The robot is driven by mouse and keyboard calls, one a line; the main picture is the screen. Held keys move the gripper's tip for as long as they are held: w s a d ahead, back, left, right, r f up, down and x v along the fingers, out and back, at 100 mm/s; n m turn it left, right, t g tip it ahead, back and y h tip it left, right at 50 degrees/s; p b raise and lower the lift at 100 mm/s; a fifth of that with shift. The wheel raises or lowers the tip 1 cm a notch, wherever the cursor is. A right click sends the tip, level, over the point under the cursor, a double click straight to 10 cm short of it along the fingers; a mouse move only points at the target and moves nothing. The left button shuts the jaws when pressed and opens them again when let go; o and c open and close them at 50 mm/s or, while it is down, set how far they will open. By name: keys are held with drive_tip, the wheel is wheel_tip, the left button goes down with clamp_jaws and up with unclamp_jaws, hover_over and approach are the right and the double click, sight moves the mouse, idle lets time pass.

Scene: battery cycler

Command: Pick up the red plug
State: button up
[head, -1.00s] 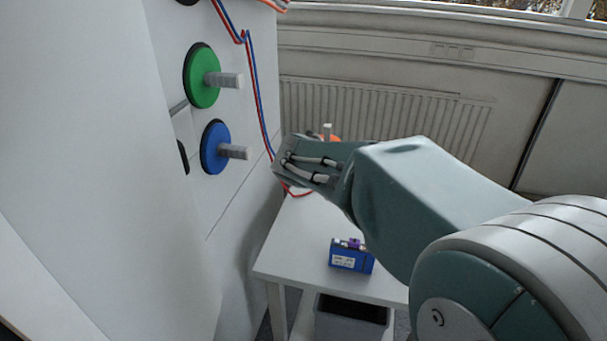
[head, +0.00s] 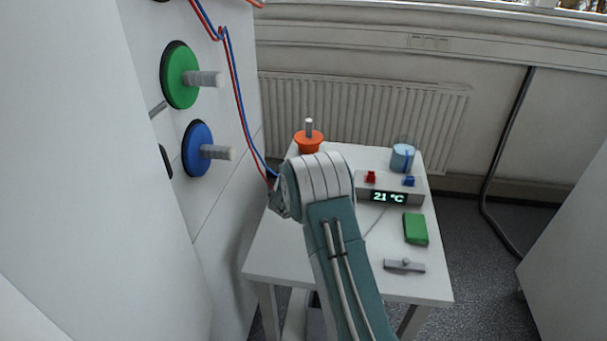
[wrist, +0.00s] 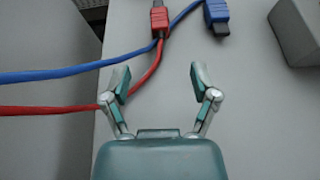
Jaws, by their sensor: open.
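The red plug (wrist: 159,20) shows at the top of the wrist view, on the end of a red cable (wrist: 147,72), over the light table top. My gripper (wrist: 159,80) is open and empty, with its two fingers spread wide. The red plug is beyond the fingertips, between their lines and apart from them. The red cable crosses under the left finger. A blue plug (wrist: 217,15) on a blue cable (wrist: 90,70) lies to the right of the red one. In the head view my arm hides both plugs.
A white cabinet with green (head: 180,76) and blue (head: 197,149) discs stands left.

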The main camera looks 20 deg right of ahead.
drive_tip(key=shift+w+d+f+n, duration=0.2)
drive_tip(key=shift+f+n, duration=0.1)
drive_tip(key=shift+f, duration=0.35)
drive_tip(key=shift+w+d+f, duration=0.15)
drive_tip(key=shift+w+f, duration=0.05)
drive_tip(key=shift+w, duration=0.05)
drive_tip(key=x, duration=0.4)
drive_tip(key=shift+w+f, duration=0.15)
drive_tip(key=shift+w, duration=0.2)
drive_tip(key=shift+x, duration=2.75)
drive_tip(key=shift+d, duration=0.1)
drive_tip(key=shift+s, duration=0.1)
clamp_jaws()
